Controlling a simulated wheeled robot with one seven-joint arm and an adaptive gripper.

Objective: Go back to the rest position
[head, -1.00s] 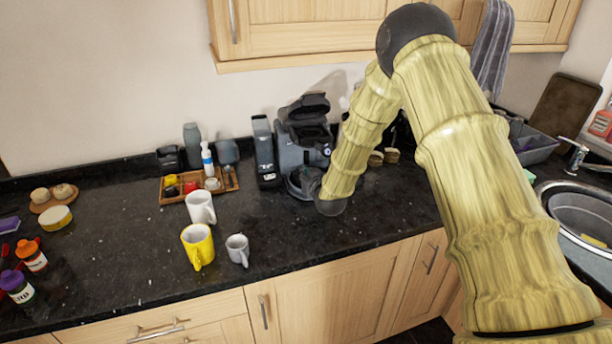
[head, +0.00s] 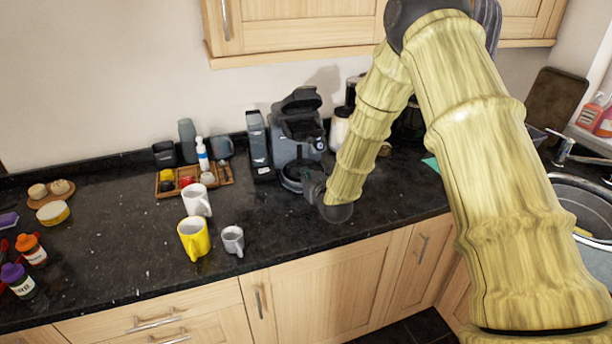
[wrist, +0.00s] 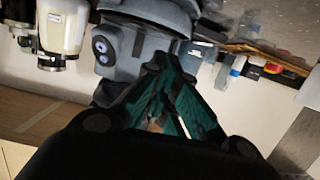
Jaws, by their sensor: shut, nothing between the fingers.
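My gripper (head: 308,189) is low in front of the black coffee machine (head: 298,146) in the head view. The bamboo-textured arm comes down to it from the upper right. In the wrist view, the teal fingers of my gripper (wrist: 168,62) come together at their tips with nothing between them. The coffee machine (wrist: 122,62) shows behind them, upside down. The head view does not make clear whether the gripper touches the machine's round base.
A white mug (head: 196,201), a yellow mug (head: 193,240) and a grey cup (head: 232,240) stand left of my gripper. A wooden tray (head: 222,178) with small items lies behind them. The sink (head: 578,205) is at the right.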

